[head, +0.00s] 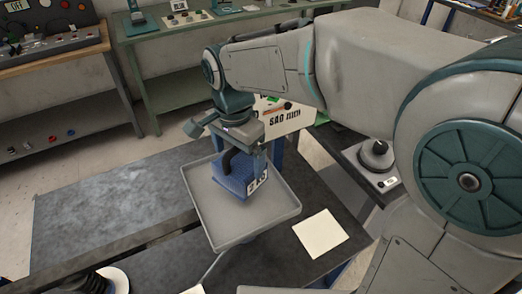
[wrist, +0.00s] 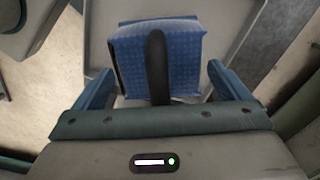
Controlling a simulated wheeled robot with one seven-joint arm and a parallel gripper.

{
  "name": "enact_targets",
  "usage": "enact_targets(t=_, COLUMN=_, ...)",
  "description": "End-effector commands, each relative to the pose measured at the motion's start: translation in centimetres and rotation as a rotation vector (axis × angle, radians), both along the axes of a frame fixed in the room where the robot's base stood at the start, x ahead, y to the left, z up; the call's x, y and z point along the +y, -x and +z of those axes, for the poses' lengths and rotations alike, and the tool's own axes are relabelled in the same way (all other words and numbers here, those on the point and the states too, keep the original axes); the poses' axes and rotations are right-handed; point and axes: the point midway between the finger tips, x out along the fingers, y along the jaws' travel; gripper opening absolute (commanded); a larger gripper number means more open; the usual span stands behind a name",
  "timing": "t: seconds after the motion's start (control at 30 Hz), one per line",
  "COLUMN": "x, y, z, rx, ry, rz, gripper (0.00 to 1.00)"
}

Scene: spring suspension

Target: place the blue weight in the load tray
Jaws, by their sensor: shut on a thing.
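The blue weight (head: 238,181) is a blue block with a dark handle and a white label on its side. It also shows in the wrist view (wrist: 185,55), with the dark handle standing up between the fingers. My gripper (head: 243,150) is above the weight, shut on its handle. The load tray (head: 271,212) is a grey square tray with a raised rim. The weight is over the tray, inside its rim as seen in the head view. I cannot tell whether its underside touches the tray floor.
A dark table (head: 110,195) lies to the left. A white card (head: 320,233) lies right of the tray. A sign reading "SAG" (head: 285,121) stands behind the tray. A dark knob-like device (head: 376,158) sits on a stand at right. Benches line the back.

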Motion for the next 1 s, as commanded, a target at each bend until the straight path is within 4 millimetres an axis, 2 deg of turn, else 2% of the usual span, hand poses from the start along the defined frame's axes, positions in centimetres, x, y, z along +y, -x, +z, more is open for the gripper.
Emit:
enact_targets(t=0.1, x=0.8, y=-0.2, z=-0.2, rx=-0.005, ry=-0.004, rz=0.002, gripper=0.24)
enact_targets(t=0.33, x=1.0, y=-0.2, z=-0.9, rx=-0.005, ry=-0.004, rz=0.0, gripper=0.24)
enact_targets(t=0.7, x=1.0, y=-0.2, z=-4.3, rx=-0.005, ry=-0.003, rz=0.001, gripper=0.24)
enact_targets(t=1.0, x=1.0, y=-0.2, z=-4.3, rx=-0.005, ry=-0.004, rz=0.0, gripper=0.24)
